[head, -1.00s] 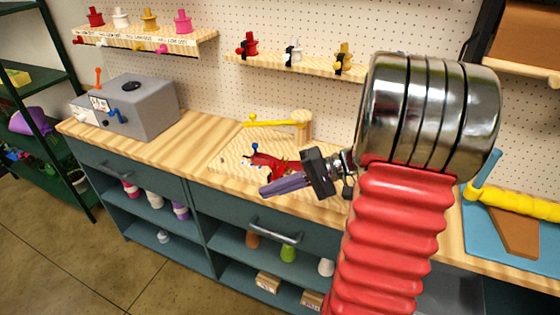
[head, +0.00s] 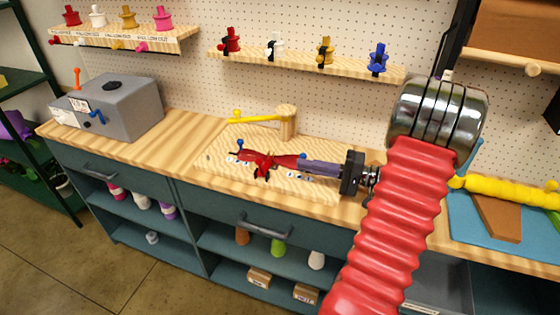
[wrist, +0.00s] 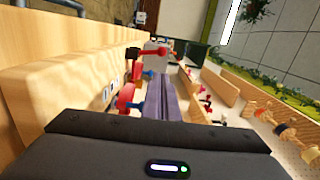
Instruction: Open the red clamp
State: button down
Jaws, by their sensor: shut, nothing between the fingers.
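The red clamp (head: 263,168) lies on a light wooden board (head: 215,167) on the bench. It has dark red arms to left and right, with a blue knob near each end. My gripper (head: 299,166) has purple fingers, shut and empty, pointing left at the clamp's right arm. In the head view the fingertips overlap that arm, and I cannot tell whether they touch it. In the wrist view the shut fingers (wrist: 163,88) are just right of red clamp parts (wrist: 126,97) and a blue knob (wrist: 148,75).
A wooden post (head: 287,122) with a yellow arm (head: 252,117) stands behind the clamp. A grey box (head: 117,108) with levers stands at left. A blue mat (head: 462,222) with a yellow roll (head: 500,191) lies at right. A shelf (head: 300,66) holds several coloured pieces above. The bench left of the board is clear.

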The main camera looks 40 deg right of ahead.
jog(key=shift+x, duration=5)
